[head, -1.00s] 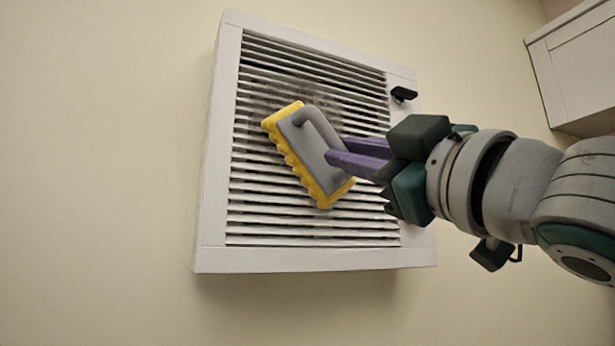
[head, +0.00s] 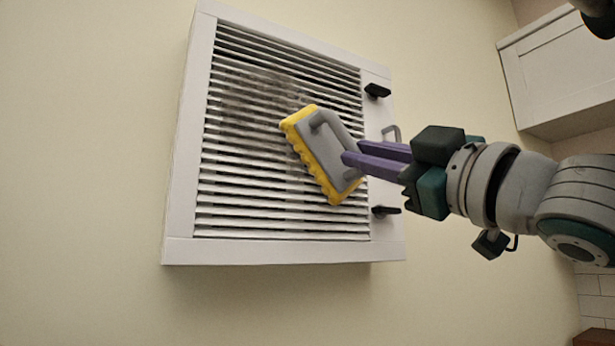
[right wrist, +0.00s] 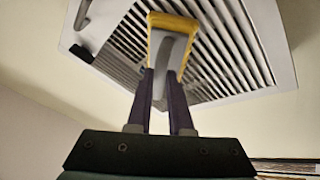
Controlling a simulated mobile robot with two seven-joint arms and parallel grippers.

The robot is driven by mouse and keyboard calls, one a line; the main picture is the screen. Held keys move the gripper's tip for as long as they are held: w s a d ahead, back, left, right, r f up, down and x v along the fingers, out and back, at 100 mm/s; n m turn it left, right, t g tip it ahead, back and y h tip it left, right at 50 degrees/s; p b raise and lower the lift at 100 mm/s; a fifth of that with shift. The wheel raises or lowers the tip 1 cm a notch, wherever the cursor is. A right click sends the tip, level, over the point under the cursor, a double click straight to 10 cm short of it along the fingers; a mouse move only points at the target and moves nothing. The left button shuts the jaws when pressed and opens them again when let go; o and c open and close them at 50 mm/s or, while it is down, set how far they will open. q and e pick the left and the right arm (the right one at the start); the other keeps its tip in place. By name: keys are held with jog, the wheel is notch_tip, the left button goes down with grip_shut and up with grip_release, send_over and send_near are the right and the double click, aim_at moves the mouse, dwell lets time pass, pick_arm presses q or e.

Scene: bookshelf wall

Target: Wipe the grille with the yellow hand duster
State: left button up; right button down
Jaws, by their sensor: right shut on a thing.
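The grille (head: 250,180) is a white slatted panel in a white frame on the wall, with a dark grey smudge (head: 262,92) on its upper slats. The yellow hand duster (head: 313,160) has a grey back and grey handle, and it is tilted in front of the right part of the slats. I cannot tell whether its yellow pad touches them. My right gripper (head: 350,160) is shut on the duster's handle with its purple fingers. The right wrist view shows the duster (right wrist: 172,45) held between the fingers (right wrist: 160,90) before the grille (right wrist: 215,50). My left gripper is not in view.
Two black latches (head: 377,91) (head: 385,211) and a grey handle (head: 391,133) are on the grille frame's right side. A white cabinet (head: 560,75) hangs at the upper right. The wall left of the grille is bare.

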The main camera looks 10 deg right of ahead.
jog(key=shift+s+a+r+p, duration=0.2)
jog(key=shift+a+r+p, duration=0.3)
jog(key=shift+a+p, duration=0.15)
jog(key=shift+s+a+r+p, duration=0.2)
jog(key=shift+a+r+p, duration=0.3)
jog(key=shift+a, duration=0.2)
jog(key=shift+s+a+r+p, duration=0.2)
jog(key=shift+a+r+p, duration=0.25)
jog(key=shift+a+p, duration=0.2)
jog(key=shift+s+a, duration=0.95)
jog(key=shift+a, duration=1.75)
notch_tip(320, 180, up, 7)
jog(key=p, duration=0.8)
send_over(337, 126)
jog(key=d, duration=0.4)
jog(key=s+a, duration=0.2)
jog(key=a, duration=0.6)
jog(key=shift+s+f, duration=0.35)
jog(key=shift+f, duration=0.1)
